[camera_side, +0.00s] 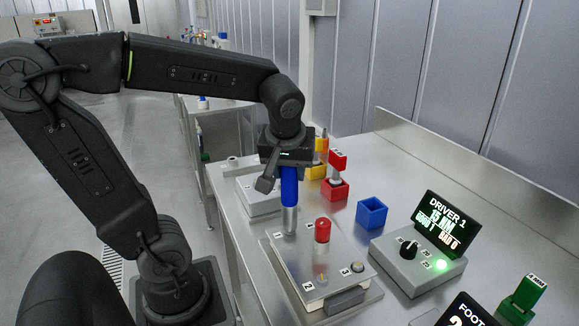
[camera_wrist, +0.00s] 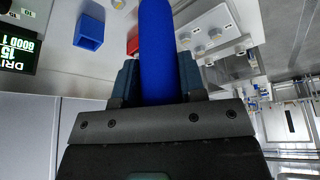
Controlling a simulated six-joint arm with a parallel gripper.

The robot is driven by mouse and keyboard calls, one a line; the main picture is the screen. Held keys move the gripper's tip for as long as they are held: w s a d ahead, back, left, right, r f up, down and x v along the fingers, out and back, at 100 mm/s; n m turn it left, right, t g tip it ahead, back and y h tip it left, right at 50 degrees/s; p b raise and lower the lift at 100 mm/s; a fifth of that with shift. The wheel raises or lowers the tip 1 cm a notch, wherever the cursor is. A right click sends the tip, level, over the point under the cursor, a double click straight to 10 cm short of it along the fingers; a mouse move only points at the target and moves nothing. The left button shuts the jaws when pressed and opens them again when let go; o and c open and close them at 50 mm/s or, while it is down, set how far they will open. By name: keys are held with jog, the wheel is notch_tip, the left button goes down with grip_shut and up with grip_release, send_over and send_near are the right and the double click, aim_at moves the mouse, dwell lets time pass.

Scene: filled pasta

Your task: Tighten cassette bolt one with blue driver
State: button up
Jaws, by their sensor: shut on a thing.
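The blue driver (camera_side: 289,187) stands upright in my gripper (camera_side: 287,165), its silver shaft pointing down. Its lower end is over the far left corner of the cassette plate (camera_side: 300,262), by the label 1. Bolt one is hidden at the shaft's end, and I cannot tell whether the two touch. In the wrist view the blue handle (camera_wrist: 159,45) is between the fingers of my gripper (camera_wrist: 160,78). The display (camera_side: 444,225) reads DRIVER 1, 15 NM, GOOD 1, BAD 0. A green light (camera_side: 441,265) glows on its box.
A red-topped clear post (camera_side: 322,232) rises from the plate close to the driver. The blue holder (camera_side: 371,213) is empty. Red (camera_side: 335,189) and yellow (camera_side: 316,171) holders with drivers stand behind. A grey box (camera_side: 262,198) is at the back left.

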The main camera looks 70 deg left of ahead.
jog(key=shift+f, duration=0.7)
dwell(1.8)
jog(key=shift+r, duration=0.1)
jog(key=shift+r, duration=2.45)
